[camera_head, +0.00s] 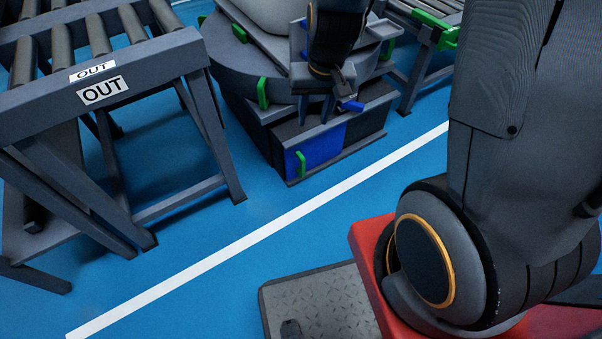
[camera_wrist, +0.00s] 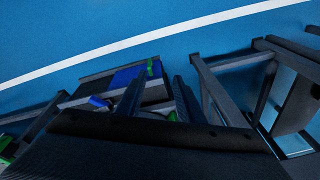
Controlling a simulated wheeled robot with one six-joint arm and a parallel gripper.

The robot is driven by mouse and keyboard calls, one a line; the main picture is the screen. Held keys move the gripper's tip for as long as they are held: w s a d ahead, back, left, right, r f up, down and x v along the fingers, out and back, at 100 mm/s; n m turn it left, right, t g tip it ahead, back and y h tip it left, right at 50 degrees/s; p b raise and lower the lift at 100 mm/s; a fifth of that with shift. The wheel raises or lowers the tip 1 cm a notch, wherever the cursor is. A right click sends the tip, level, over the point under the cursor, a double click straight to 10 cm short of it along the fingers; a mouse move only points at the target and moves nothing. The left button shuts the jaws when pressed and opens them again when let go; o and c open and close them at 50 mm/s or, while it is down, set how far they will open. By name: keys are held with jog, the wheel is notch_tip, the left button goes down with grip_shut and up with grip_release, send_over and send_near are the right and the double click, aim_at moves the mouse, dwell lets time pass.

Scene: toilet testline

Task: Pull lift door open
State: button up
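A blue panel (camera_head: 322,146) with a green handle (camera_head: 300,164) is on the low front of the round grey station; I cannot tell for certain that it is the lift door. The panel (camera_wrist: 122,77) and its green handle (camera_wrist: 150,68) also show in the wrist view. My gripper (camera_head: 315,110) hangs above the panel, in front of the station. In the wrist view my gripper (camera_wrist: 158,94) has its two dark fingers apart, with nothing visible between them. The green handle appears beyond the fingertips, apart from them.
A roller conveyor (camera_head: 95,85) marked OUT stands at left, its legs reaching toward the station. Another conveyor (camera_head: 425,28) is at the back right. A small blue lever (camera_head: 351,106) juts out near my gripper. Blue floor with a white line (camera_head: 250,238) is clear in front.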

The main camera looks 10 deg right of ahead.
jog(key=w+f+m+t+b, duration=0.1)
jog(key=w+f+b, duration=0.5)
jog(key=f, duration=0.5)
jog(key=w+f+b, duration=0.4)
jog(key=f+b, duration=0.3)
jog(key=f, duration=0.5)
jog(key=t+h+b, duration=0.1)
jog(key=h+b, duration=0.1)
jog(key=b, duration=0.9)
send_over(302, 165)
jog(key=s, duration=0.2)
jog(key=shift+m, duration=0.4)
jog(key=f, duration=1.8)
jog(key=shift+a, duration=0.3)
jog(key=shift+b+x, duration=2.55)
jog(key=shift+x, duration=1.6)
grip_shut()
